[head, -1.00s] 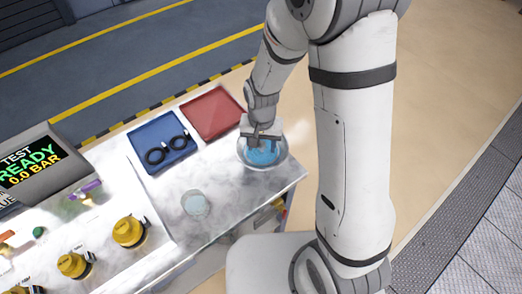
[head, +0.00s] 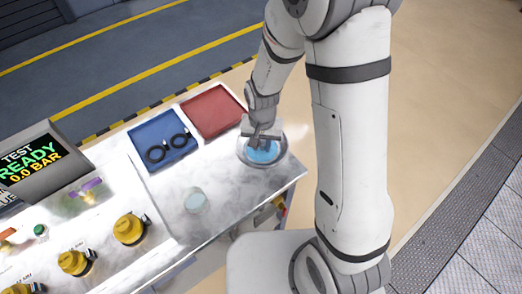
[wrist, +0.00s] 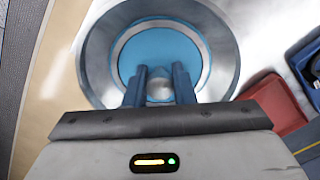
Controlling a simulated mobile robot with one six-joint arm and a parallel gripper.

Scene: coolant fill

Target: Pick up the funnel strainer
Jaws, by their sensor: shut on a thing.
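The funnel strainer (head: 266,157) is a wide, round grey bowl with a blue inside, near the right corner of the bench. In the wrist view its grey rim (wrist: 98,62) surrounds a blue disc with a small pale round part in the middle. My gripper (head: 262,146) points down into the bowl. In the wrist view its two dark blue fingers (wrist: 160,86) are close on either side of the pale middle part and shut on the funnel strainer. The fingers partly hide the grip. The strainer appears to rest on the bench top.
A red tray (head: 213,111) and a blue tray (head: 141,138) with black rings (head: 157,154) lie behind and left. A pale round disc (head: 196,202) sits on the bench (head: 218,190). Several yellow knobs (head: 129,229) and a display reading READY (head: 32,161) are at left.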

